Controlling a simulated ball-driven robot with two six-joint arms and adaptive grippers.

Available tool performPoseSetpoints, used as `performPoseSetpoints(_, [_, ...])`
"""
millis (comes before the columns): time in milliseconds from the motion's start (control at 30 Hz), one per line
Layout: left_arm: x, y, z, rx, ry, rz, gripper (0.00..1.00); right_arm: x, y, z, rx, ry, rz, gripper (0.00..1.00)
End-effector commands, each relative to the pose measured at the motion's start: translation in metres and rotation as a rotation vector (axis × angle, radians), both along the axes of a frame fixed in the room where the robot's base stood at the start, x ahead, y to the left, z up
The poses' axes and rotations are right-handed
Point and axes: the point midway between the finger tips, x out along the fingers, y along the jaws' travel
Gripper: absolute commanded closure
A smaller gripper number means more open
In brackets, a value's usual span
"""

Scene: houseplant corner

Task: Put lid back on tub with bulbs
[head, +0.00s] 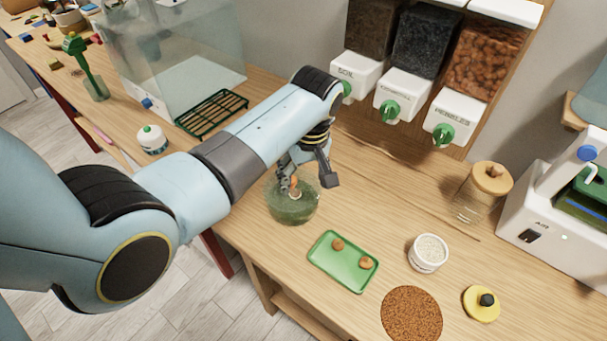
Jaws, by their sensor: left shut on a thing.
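My left gripper (308,178) reaches down over a see-through green round vessel (292,209) on the wooden table. Its fingers are shut on a small orange-and-pale thing (295,186) at the vessel; the arm and fingers partly hide it, and I cannot tell whether it is a bulb or a knob. Two brown bulb-like things (367,262) lie on a green tray (330,273). A yellow lid-like disc (481,311) with a black knob lies at the lower right. A white tub (428,260) with pale grains stands open. My right gripper is out of view.
A glass jar (468,208) with a wooden top stands at the right, near a white machine (560,232). A brown round mat (411,315) lies at the front. Wall dispensers (393,97) hang behind. A glass tank (170,60) and green rack (212,113) stand at the left.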

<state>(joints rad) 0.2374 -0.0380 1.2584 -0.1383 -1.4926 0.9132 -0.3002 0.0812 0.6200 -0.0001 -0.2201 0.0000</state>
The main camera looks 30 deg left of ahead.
Motion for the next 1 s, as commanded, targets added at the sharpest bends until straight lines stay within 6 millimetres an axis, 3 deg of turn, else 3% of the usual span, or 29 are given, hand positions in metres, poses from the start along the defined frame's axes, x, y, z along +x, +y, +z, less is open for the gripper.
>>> performPoseSetpoints(200, [0.0001,-0.0002,0.0001,0.000,0.000,0.000,0.55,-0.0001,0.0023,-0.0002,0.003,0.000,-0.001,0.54])
performPoseSetpoints(233, [0.0000,-0.0003,0.0001,0.000,0.000,0.000,0.29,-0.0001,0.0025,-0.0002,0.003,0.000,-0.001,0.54])
performPoseSetpoints(400, [0.0000,-0.0003,0.0001,0.000,0.000,0.000,0.07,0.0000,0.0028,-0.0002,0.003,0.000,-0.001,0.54])
performPoseSetpoints(600, [0.0000,-0.0003,0.0001,0.000,0.000,0.000,0.06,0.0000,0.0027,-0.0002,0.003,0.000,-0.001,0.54])
performPoseSetpoints(667, [-0.0001,-0.0003,0.0000,0.000,0.000,0.000,0.00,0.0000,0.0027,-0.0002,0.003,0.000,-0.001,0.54])
performPoseSetpoints(1000, [0.0001,-0.0002,0.0020,0.000,0.000,0.000,0.00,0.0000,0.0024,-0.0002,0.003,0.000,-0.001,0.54])
